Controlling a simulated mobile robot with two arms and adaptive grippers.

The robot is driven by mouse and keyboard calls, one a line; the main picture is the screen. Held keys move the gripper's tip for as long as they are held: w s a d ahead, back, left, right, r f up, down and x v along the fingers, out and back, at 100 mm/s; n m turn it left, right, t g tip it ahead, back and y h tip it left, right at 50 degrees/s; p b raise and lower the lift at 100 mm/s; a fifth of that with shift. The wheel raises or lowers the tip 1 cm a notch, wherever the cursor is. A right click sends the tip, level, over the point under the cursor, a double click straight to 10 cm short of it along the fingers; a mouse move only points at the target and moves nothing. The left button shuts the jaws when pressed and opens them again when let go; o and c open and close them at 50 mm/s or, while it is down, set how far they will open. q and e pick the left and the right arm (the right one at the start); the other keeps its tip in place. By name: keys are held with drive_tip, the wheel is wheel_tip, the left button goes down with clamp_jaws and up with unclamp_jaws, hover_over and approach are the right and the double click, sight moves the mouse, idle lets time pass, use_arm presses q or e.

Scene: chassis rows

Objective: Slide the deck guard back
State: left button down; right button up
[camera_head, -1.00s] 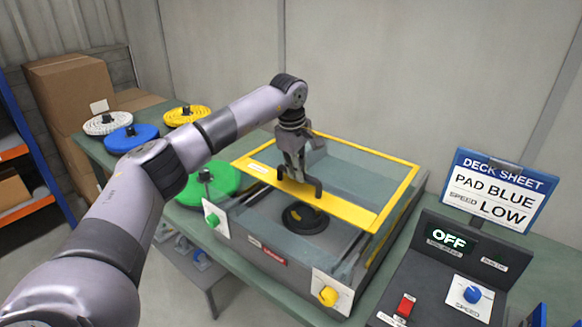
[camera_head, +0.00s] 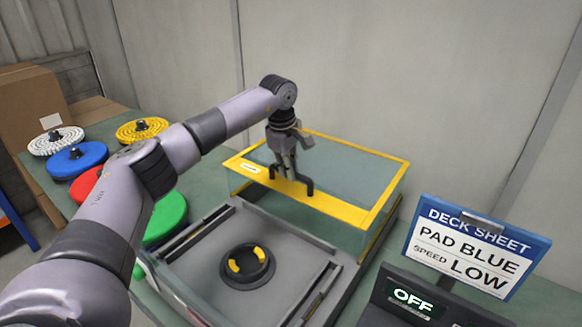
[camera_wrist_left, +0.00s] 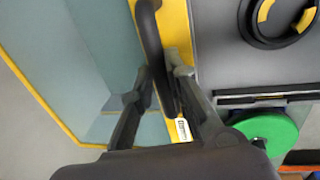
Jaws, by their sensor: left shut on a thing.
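The deck guard (camera_head: 335,207) is a clear box with a yellow frame. It stands over the back part of the grey deck (camera_head: 205,255), and the front of the deck is uncovered. A round black hub (camera_head: 247,266) with yellow marks shows in the open there. My left gripper (camera_head: 290,188) is shut on the black handle on the guard's yellow front bar. In the left wrist view the fingers (camera_wrist_left: 160,85) close around the dark handle (camera_wrist_left: 150,40), beside the yellow bar (camera_wrist_left: 178,35). My right gripper is not in view.
White (camera_head: 55,140), blue (camera_head: 76,158), yellow (camera_head: 141,130), red (camera_head: 88,182) and green (camera_head: 165,218) round pads lie at the left. The deck sheet (camera_head: 476,246) reads pad blue, speed low. The control box display (camera_head: 412,299) reads OFF. A wall stands close behind.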

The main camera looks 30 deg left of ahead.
use_arm(q)
drive_tip(key=shift+s, duration=0.1)
drive_tip(key=c, duration=1.6)
unclamp_jaws()
drive_tip(key=shift+o, duration=0.2)
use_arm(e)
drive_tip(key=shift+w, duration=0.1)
use_arm(q)
wheel_tip(320, 180, up, 12)
drive_tip(key=s, duration=0.2)
drive_tip(key=shift+s, duration=0.2)
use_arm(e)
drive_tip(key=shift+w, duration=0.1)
use_arm(q)
drive_tip(key=shift+a+f, duration=0.1)
drive_tip(key=shift+f, duration=0.05)
